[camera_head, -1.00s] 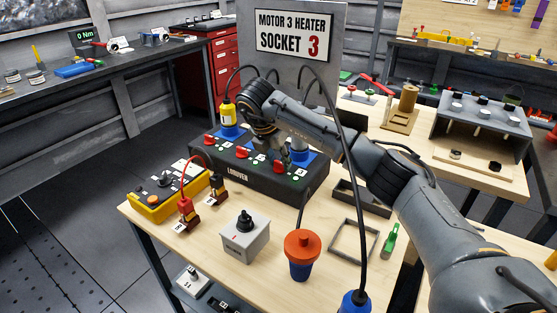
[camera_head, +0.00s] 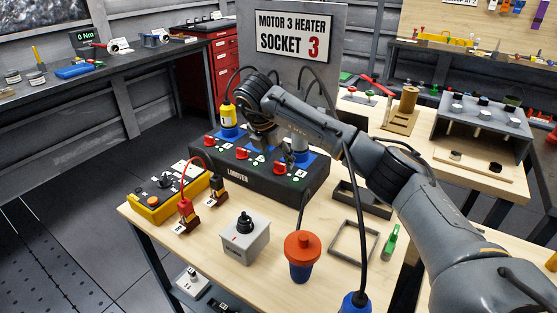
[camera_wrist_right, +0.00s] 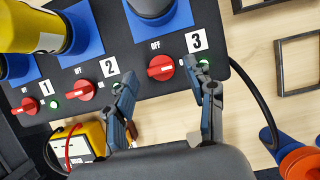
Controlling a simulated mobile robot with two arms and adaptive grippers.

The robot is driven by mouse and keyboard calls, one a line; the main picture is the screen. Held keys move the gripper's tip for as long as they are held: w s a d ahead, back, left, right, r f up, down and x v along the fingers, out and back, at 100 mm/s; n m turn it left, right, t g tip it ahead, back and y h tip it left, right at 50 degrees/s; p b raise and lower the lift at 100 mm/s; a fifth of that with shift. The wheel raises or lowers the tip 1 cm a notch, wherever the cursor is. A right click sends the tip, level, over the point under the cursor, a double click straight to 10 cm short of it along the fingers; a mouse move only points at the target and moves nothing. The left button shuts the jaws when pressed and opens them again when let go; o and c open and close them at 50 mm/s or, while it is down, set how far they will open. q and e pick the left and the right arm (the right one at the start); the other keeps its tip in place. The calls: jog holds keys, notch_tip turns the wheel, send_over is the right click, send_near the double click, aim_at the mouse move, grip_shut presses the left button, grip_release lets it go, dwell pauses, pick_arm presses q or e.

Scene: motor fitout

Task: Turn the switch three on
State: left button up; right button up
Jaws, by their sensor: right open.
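The black switch box (camera_head: 240,172) stands on the wooden table with a row of red rotary switches. In the right wrist view, switch three (camera_wrist_right: 160,67) is the red knob beside the white "3" label (camera_wrist_right: 196,40). Its handle lies roughly crosswise, with "OFF" printed above it. My right gripper (camera_wrist_right: 163,72) is open, with one fingertip on each side of switch three; I cannot tell whether they touch it. Switch two (camera_wrist_right: 81,91) and switch one (camera_wrist_right: 25,106) are to the left. My left gripper is not in view.
A yellow plug (camera_head: 228,115) stands in the left socket of the box. A grey switch unit (camera_head: 244,240), an orange-and-blue plug (camera_head: 301,255) and a yellow control box (camera_head: 165,195) stand in front. A black cable (camera_head: 362,230) hangs beside my right arm.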

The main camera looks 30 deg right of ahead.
jog(key=v, duration=1)
jog(key=shift+r, duration=0.15)
jog(key=shift+s+a, duration=0.1)
jog(key=shift+a, duration=0.05)
